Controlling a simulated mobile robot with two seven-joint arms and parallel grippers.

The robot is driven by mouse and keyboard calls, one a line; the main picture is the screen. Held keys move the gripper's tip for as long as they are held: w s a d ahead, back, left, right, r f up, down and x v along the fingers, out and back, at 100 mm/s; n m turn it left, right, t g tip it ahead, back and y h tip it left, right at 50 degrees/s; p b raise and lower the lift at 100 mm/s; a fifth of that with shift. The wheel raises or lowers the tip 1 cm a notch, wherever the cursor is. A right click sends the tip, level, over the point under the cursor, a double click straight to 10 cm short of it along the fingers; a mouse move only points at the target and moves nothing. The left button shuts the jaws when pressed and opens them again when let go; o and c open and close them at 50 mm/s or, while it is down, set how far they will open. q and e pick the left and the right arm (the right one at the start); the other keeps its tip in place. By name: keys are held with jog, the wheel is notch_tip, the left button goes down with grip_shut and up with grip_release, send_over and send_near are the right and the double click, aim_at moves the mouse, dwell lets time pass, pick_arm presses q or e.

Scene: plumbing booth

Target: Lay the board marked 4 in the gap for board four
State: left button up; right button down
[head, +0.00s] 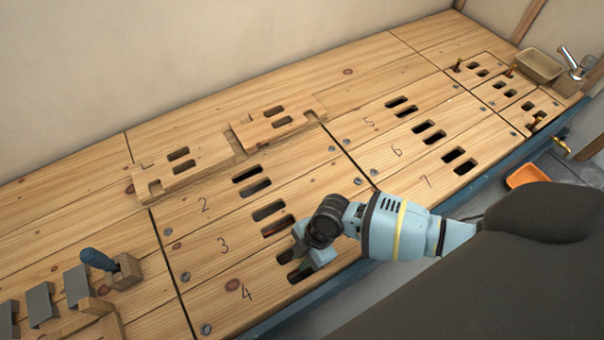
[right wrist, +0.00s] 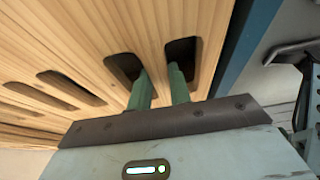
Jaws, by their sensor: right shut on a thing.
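The board marked 4 (head: 233,286) is a pale pine plank at the front edge of the deck, beside the board marked 3 (head: 205,252). It appears to lie in line with that board and about level with it; any small height difference cannot be told. My right gripper (head: 294,264) is over its two slots. In the right wrist view the green fingers of my right gripper (right wrist: 160,84) reach into the two slots and are shut on the wooden bar between them. The fingertips are hidden below the wood. My left gripper is not in view.
Boards marked 2 (head: 215,203), 5 (head: 385,120), 6 (head: 405,147) and 7 (head: 440,178) lie in the deck. Notched pieces (head: 200,172) sit behind board 2. A blue-handled tool (head: 98,259) stands at the left. An orange tray (head: 525,176) lies beyond the blue front edge.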

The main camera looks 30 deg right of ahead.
jog(key=shift+f, duration=0.15)
jog(key=c, duration=1.3)
grip_release()
jog(key=shift+o, duration=0.5)
jog(key=shift+d, duration=0.1)
jog(key=shift+p+v, duration=1.65)
jog(key=shift+v, duration=2.2)
